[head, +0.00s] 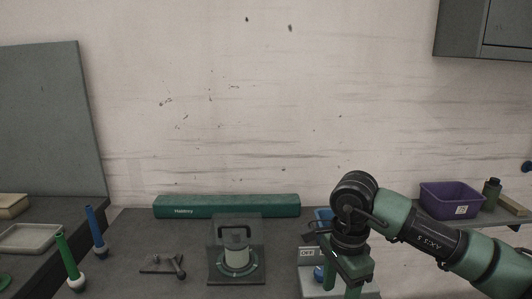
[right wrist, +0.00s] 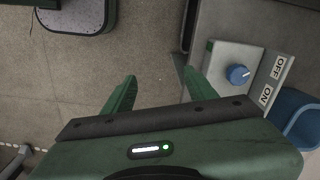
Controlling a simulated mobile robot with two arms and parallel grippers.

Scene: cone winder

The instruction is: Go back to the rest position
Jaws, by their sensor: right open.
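My right arm comes in from the right in the head view. Its gripper (head: 347,284) points down beside the switch box (head: 308,254) at the front of the bench. In the right wrist view the two green fingers of the right gripper (right wrist: 160,90) are spread apart with nothing between them. The switch box there has a blue knob (right wrist: 238,74) and OFF and ON labels, just right of the right finger and apart from it. The winder unit (head: 236,262), with a clear cover and a grey cone-like part, stands left of the box. My left gripper does not show.
A long green housing (head: 227,206) lies along the wall. A blue bin (right wrist: 296,116) is beside the switch box. A purple bin (head: 450,199) stands on the right shelf. Blue (head: 97,230) and green (head: 68,259) spindles stand at left.

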